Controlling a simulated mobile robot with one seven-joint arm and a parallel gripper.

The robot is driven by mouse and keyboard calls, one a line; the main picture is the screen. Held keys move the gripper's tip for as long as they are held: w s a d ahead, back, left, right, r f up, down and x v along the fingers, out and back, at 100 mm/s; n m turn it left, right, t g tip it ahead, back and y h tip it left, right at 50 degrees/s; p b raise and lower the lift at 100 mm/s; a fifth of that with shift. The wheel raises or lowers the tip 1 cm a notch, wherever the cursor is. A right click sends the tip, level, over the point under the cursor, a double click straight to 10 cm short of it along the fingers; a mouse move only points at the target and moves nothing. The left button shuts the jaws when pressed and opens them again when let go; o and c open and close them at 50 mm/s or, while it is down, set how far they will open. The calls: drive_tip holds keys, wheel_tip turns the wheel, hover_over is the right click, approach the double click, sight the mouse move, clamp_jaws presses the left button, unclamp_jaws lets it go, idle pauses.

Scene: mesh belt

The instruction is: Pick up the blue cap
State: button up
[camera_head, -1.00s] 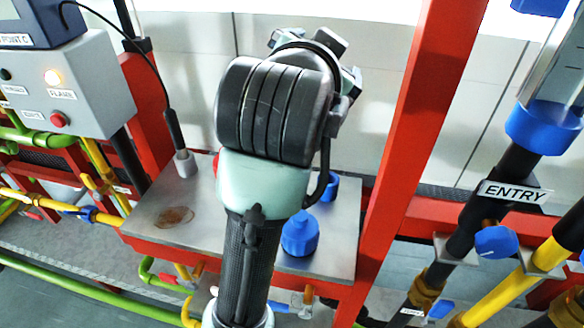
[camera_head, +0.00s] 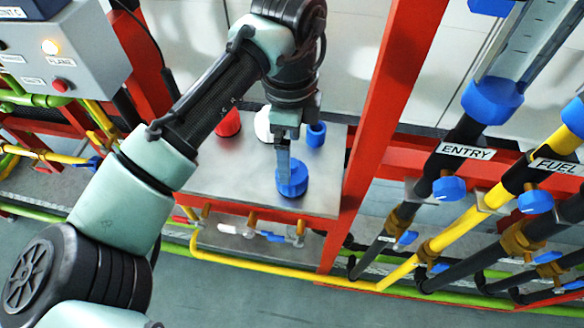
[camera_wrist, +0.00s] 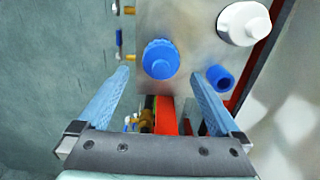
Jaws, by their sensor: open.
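The blue cap (camera_head: 292,179) stands on a grey metal plate (camera_head: 225,185) near its front edge. In the wrist view the ridged blue cap (camera_wrist: 160,59) lies ahead of the fingertips, a little left of the middle between them. My gripper (camera_head: 283,168) is open and empty, and in the head view it overlaps the left part of the cap from above. In the wrist view the two blue fingers of my gripper (camera_wrist: 158,78) are wide apart, with nothing between them. I cannot tell the exact height of the fingertips over the cap.
A smaller hollow blue piece (camera_head: 316,135) stands behind the cap. A white round piece (camera_head: 263,124) and a red piece (camera_head: 228,123) stand further left on the plate. A red post (camera_head: 372,140) rises right of the plate. A yellow pipe (camera_head: 270,270) runs below.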

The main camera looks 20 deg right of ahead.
sight(292, 175)
wheel_tip(292, 175, down, 8)
drive_tip(key=shift+d+f+p, duration=0.15)
drive_tip(key=shift+f+p, duration=0.05)
drive_tip(key=shift+p, duration=0.6)
drive_tip(key=c, duration=1.3)
